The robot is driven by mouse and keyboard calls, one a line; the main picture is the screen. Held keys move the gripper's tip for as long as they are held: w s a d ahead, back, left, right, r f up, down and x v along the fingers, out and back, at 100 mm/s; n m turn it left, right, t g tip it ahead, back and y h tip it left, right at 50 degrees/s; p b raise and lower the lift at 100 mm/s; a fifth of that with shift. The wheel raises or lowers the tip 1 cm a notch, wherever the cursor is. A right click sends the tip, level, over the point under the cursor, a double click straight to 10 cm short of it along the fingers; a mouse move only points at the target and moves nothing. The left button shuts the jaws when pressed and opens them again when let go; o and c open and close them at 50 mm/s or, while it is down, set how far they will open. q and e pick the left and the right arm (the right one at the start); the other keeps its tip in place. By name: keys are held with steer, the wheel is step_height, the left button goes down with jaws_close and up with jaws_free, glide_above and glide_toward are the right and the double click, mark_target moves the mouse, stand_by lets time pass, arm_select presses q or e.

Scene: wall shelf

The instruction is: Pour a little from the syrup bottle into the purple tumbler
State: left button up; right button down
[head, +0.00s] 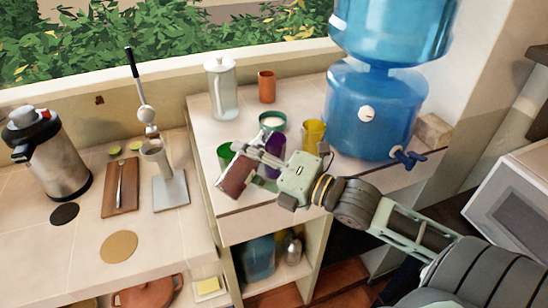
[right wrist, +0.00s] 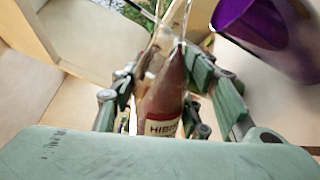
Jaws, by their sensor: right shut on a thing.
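The syrup bottle (head: 237,176) is dark red, and in the right wrist view its label (right wrist: 162,128) partly reads "HIB". My right gripper (head: 257,163) is shut on it and holds it tilted, over the counter's front part. The purple tumbler (head: 275,150) stands just behind the gripper and is partly hidden by it in the head view. In the right wrist view the tumbler (right wrist: 268,35) shows at the upper right, apart from the bottle. I cannot tell whether any liquid is flowing. My left gripper is not in view.
A glass pitcher (head: 221,90), an orange cup (head: 266,86) and a blue water dispenser (head: 370,112) stand behind. A lower counter lies left.

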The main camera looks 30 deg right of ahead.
steer(key=shift+r, duration=0.15)
steer(key=shift+p, duration=0.35)
steer(key=shift+r, duration=0.15)
stand_by(0.4)
steer(key=shift+m+p, duration=0.3)
steer(key=shift+r, duration=0.1)
steer(key=shift+r+p, duration=0.1)
steer(key=shift+p, duration=0.25)
stand_by(0.6)
steer(key=shift+a+r+m+p, duration=0.1)
steer(key=shift+m+p, duration=0.25)
steer(key=shift+m, duration=0.05)
